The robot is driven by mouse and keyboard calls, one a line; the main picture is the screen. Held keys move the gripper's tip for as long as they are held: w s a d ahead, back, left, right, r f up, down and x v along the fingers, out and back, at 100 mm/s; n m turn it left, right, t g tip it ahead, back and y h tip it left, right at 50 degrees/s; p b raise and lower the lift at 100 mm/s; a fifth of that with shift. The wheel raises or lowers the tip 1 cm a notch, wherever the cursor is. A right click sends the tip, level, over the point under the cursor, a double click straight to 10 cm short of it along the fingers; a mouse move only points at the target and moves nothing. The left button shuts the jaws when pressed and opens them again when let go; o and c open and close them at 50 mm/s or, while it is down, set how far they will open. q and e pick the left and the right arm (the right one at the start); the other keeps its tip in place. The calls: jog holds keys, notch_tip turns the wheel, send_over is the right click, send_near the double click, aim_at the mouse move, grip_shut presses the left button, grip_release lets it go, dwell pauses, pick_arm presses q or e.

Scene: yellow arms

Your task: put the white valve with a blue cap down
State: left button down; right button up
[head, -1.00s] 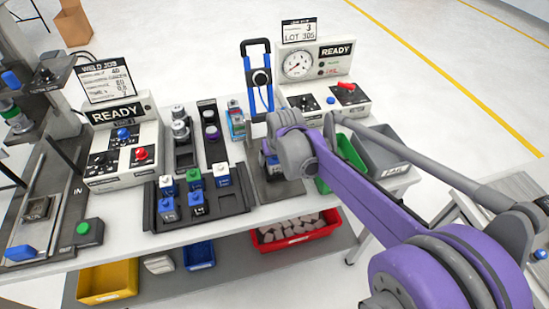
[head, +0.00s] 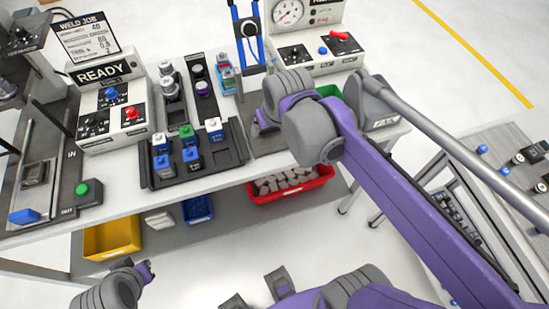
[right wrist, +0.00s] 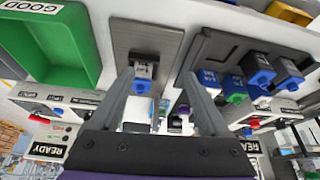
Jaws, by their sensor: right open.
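In the right wrist view, my right gripper (right wrist: 157,77) is open, with its two grey fingers spread apart. In the head view, my right gripper (head: 265,124) is over the bench beside the dark tray (head: 238,155), and hides the block. Parts of my left arm show at the bottom; its jaws are unclear.
The tray holds several valves with blue, green and white caps. A blue-handled press (head: 249,30) and a READY box with a gauge (head: 288,15) stand behind. A green GOOD bin (right wrist: 48,40) is close to the gripper. A red bin (head: 290,187) sits below.

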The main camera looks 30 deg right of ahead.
jog(key=s+a+f+n, duration=0.1)
jog(key=s+a+f, duration=0.4)
jog(key=s+f, duration=0.5)
jog(key=shift+s+a+n+y, duration=0.15)
jog(key=shift+s+n+y, duration=0.25)
jog(key=shift+s, duration=0.5)
jog(key=shift+r, duration=0.1)
